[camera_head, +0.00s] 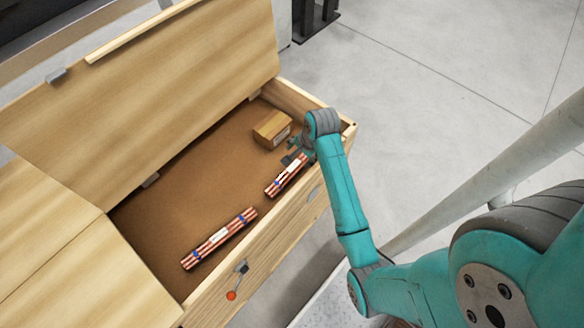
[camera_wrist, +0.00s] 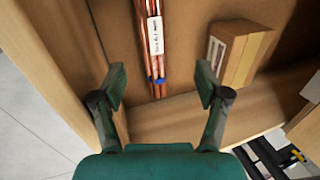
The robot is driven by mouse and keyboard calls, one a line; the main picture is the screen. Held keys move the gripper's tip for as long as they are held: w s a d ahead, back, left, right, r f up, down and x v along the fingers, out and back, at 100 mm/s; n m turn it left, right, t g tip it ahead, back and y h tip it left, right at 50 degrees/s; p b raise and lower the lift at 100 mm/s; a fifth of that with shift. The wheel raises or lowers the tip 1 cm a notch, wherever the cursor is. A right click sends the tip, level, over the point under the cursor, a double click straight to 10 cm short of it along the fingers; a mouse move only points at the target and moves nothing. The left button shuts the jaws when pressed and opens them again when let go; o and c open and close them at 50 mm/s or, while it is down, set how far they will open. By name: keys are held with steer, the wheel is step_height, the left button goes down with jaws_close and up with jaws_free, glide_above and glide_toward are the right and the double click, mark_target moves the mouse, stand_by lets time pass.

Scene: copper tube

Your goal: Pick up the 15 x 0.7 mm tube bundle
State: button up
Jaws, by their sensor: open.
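A short copper tube bundle (camera_head: 287,176) with a white label and blue ties lies on the brown floor of the wooden chest, near its front wall. In the wrist view this bundle (camera_wrist: 153,64) runs away from me, its near end between and ahead of my open fingers. Its label is too small to read surely. A longer copper bundle (camera_head: 219,239) lies farther left in the chest; I cannot tell its size marking. My gripper (camera_wrist: 162,86) is open and empty, over the chest's right end; in the head view it (camera_head: 293,158) is small beside the short bundle's upper end.
A cardboard box (camera_head: 272,129) sits just beyond my gripper; it shows right of the bundle in the wrist view (camera_wrist: 236,52). The chest's wooden wall (camera_head: 262,246) stands close to both bundles. The raised lid (camera_head: 170,85) leans behind. The chest floor's middle is clear.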

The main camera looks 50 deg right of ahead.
glide_above(295, 167)
steer(key=s, duration=0.2)
steer(key=x, duration=0.2)
steer(key=s+x, duration=0.1)
steer(key=x, duration=0.2)
steer(key=shift+f, duration=0.5)
steer(key=shift+x, duration=3)
jaws_close()
